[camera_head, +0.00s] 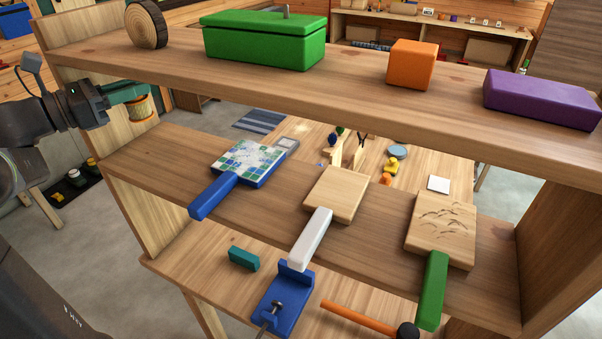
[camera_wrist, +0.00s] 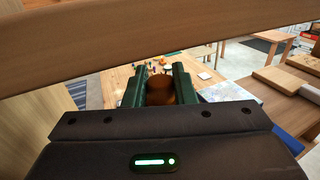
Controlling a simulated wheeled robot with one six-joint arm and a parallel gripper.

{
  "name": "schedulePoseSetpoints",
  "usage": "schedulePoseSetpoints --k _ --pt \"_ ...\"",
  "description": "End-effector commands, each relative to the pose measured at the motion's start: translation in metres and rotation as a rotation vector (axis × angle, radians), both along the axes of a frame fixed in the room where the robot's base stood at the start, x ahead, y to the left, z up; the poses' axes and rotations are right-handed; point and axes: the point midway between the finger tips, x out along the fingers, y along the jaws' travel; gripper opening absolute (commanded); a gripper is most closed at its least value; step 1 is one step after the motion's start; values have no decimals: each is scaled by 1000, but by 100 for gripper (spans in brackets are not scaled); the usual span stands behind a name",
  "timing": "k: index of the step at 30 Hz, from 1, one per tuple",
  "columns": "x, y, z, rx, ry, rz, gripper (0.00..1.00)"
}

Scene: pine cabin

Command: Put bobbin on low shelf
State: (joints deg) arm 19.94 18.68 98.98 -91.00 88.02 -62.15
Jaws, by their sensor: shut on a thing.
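My gripper (camera_head: 128,92) is at the left of the head view, beside the left upright of the wooden shelf unit. Its green fingers are shut on the bobbin (camera_head: 141,106), a brown-orange spool, held in the air below the level of the top board. In the wrist view the bobbin (camera_wrist: 161,90) sits between both fingers (camera_wrist: 160,82), partly hidden by the gripper body. The lower shelf board (camera_head: 150,150) runs below the top board (camera_head: 360,70). It bears a blue-handled tiled board (camera_head: 247,163), a white-handled wooden board (camera_head: 335,194) and a green-handled carved board (camera_head: 441,228).
The left upright (camera_head: 130,125) stands close to my gripper. The top board, with a green box (camera_head: 264,42), orange cube (camera_head: 412,64) and purple block (camera_head: 541,99), crosses above the lower shelf. The lower shelf's left end is bare. A bench below holds a blue clamp (camera_head: 285,298).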

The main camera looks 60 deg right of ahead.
Motion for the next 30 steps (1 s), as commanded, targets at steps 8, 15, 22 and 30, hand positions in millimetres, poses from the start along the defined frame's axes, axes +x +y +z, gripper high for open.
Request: schedulePoseSetpoints --k 8,15,22,30 --pt "1 0 -4 1 2 2 0" --pt "1 0 -47 1 7 2 0" --pt "1 0 -71 0 4 2 0" --pt "1 0 -100 -1 1 2 0"
